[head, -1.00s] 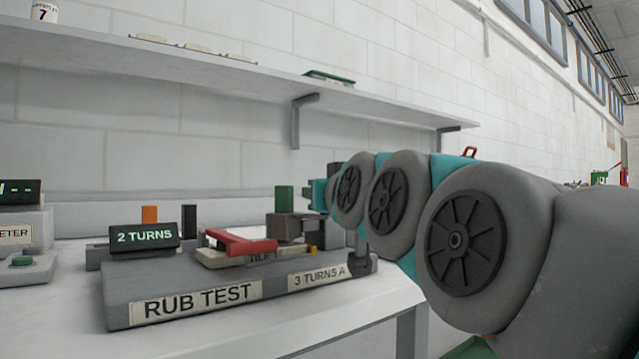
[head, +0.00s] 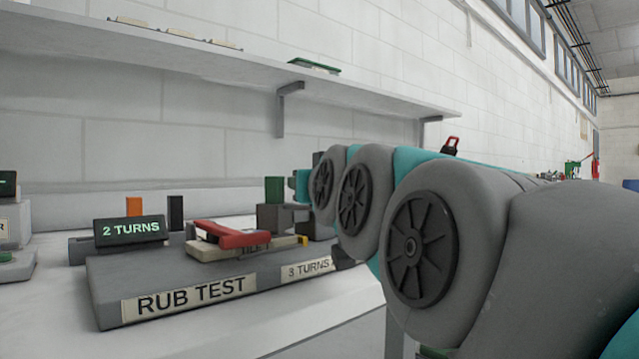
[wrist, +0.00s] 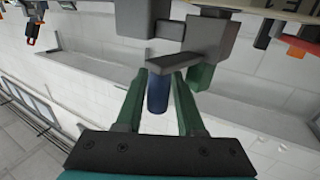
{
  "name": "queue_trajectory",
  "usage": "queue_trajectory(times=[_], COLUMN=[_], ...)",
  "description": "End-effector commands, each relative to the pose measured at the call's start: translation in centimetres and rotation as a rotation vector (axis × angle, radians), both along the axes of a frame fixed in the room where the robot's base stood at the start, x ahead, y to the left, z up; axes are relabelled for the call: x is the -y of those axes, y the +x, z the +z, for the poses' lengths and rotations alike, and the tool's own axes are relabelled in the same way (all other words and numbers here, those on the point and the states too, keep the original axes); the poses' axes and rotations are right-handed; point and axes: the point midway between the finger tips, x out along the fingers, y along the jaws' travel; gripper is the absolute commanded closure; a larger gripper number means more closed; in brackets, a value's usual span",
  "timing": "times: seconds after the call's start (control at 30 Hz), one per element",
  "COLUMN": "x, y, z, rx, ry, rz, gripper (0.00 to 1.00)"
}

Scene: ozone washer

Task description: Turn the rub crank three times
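The grey rub test rig (head: 120,275) sits on the white bench in the head view, and its display (head: 130,230) reads "2 TURNS". A red part (head: 232,236) lies over a pale plate (head: 205,251) on top of the rig. In the wrist view, the blue crank handle (wrist: 158,95) hangs below a grey crank arm (wrist: 180,62). My gripper (wrist: 159,80) has its green fingers on both sides of the handle, close against it near their tips. In the head view my arm hides the gripper and the crank.
A wall shelf (head: 220,72) with its bracket (head: 290,108) runs above the bench. Orange (head: 134,206), black (head: 175,212) and green (head: 274,190) upright blocks stand at the rig's back. Another device is cut off at the left edge. Open floor lies at the right.

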Motion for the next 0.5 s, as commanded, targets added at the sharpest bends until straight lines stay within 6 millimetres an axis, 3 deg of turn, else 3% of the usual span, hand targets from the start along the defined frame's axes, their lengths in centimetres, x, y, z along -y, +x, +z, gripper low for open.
queue_trajectory(times=[0.27,0.5], x=[0.2,0.8], y=[-0.5,-2.8], z=[0.0,0.1], rx=[0.001,0.001], ry=[0.0,0.0], rz=[0.0,0.001], gripper=[0.63,0.63])
